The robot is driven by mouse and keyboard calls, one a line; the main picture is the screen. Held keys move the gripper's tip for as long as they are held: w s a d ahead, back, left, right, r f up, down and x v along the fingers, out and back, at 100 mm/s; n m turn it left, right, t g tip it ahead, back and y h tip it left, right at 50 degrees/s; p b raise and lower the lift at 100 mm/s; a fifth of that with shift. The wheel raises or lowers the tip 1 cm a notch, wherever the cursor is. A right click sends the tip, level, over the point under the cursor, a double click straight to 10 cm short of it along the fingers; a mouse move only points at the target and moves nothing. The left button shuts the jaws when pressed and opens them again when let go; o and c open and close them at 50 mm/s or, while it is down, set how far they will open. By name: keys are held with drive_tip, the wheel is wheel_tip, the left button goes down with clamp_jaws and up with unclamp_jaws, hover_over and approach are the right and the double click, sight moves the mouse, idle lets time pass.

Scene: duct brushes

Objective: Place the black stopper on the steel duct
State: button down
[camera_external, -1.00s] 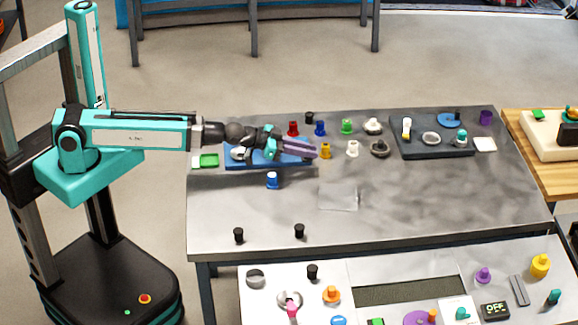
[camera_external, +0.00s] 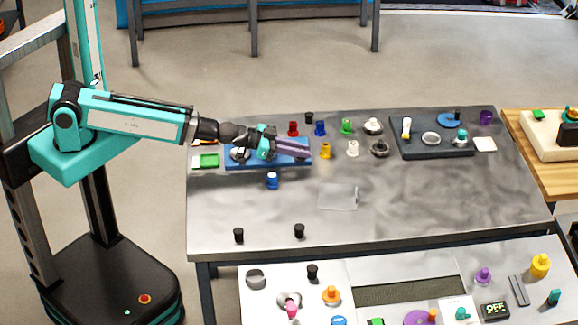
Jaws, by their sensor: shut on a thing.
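My gripper (camera_external: 292,147) is low over the blue tray (camera_external: 236,164) at the table's left end. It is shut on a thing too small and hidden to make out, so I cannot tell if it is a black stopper. A grey ring-like piece (camera_external: 239,153) on the tray is partly behind my wrist; I cannot tell whether it is the steel duct. Loose black stoppers stand upright on the table: one at the back (camera_external: 309,118), one at the front left (camera_external: 238,235) and one to its right (camera_external: 299,231).
Red (camera_external: 293,129), blue (camera_external: 320,129) and yellow (camera_external: 326,151) plugs stand close by my gripper. Another blue plug (camera_external: 272,180) stands in front of the tray. A dark tray (camera_external: 405,153) with several parts lies at the back right. The table's right front is clear.

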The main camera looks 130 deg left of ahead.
drive_tip(key=shift+s+d+r+p, duration=0.1)
drive_tip(key=shift+d+p, duration=0.15)
drive_tip(key=shift+p, duration=0.25)
drive_tip(key=shift+s+d+r+p, duration=0.1)
drive_tip(key=shift+s+d+p, duration=0.25)
drive_tip(key=shift+p, duration=0.7)
drive_tip(key=shift+s+d+p, duration=0.2)
drive_tip(key=shift+s+p, duration=0.2)
drive_tip(key=shift+p, duration=0.45)
drive_tip(key=shift+s, duration=0.1)
